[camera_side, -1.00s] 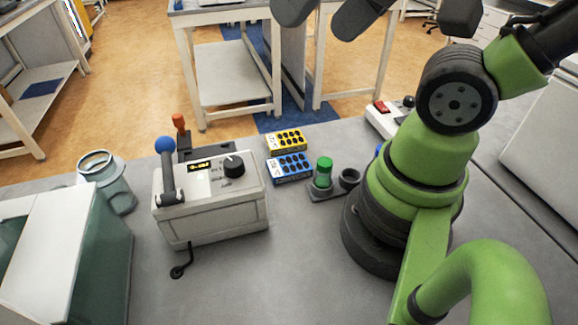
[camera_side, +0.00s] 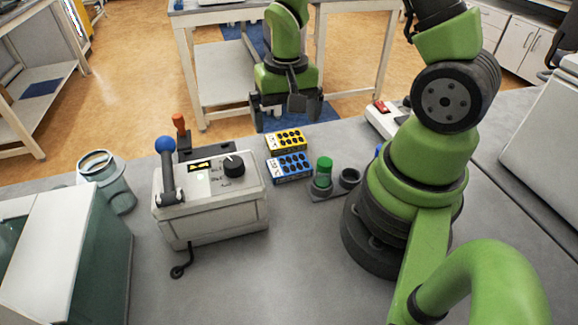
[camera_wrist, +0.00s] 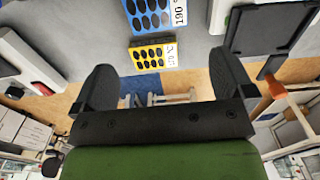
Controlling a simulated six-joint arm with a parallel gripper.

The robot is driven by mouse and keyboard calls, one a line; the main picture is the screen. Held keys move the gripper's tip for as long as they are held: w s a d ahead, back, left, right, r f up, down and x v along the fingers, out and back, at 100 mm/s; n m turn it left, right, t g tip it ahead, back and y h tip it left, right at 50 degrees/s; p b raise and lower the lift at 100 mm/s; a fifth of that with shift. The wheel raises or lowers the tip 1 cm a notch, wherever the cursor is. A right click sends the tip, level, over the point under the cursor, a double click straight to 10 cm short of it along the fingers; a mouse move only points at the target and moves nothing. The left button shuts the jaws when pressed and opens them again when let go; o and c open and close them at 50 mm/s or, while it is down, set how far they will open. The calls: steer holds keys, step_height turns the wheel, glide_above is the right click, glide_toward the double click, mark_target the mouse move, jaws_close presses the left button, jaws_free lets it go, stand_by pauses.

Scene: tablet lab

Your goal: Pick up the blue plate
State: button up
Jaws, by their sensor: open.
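The blue plate (camera_side: 290,168), a small blue block with dark oval wells, lies on the grey bench just in front of a matching yellow plate (camera_side: 286,142). My gripper (camera_side: 287,108) is open and empty, pointing down above and behind the yellow plate. In the wrist view, the blue plate (camera_wrist: 148,14) is at the top edge, partly cut off. The yellow plate (camera_wrist: 152,56) shows there between the two fingers of my gripper (camera_wrist: 163,68), apart from them.
A tablet machine (camera_side: 212,205) with a blue-knobbed lever stands left of the plates. A green-capped vial (camera_side: 323,172) in a dark holder (camera_side: 347,180) stands close on their right. A grey-green jar (camera_side: 108,185) is at far left.

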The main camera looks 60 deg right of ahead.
glide_above(289, 163)
steer(key=f, duration=0.5)
steer(key=shift+w+d+f, duration=0.2)
steer(key=shift+w+f, duration=0.05)
steer(key=shift+w, duration=0.05)
steer(key=f, duration=0.4)
steer(key=shift+s+a, duration=0.25)
steer(key=shift+s, duration=0.05)
steer(key=shift+f, duration=0.55)
steer(key=c, duration=0.6)
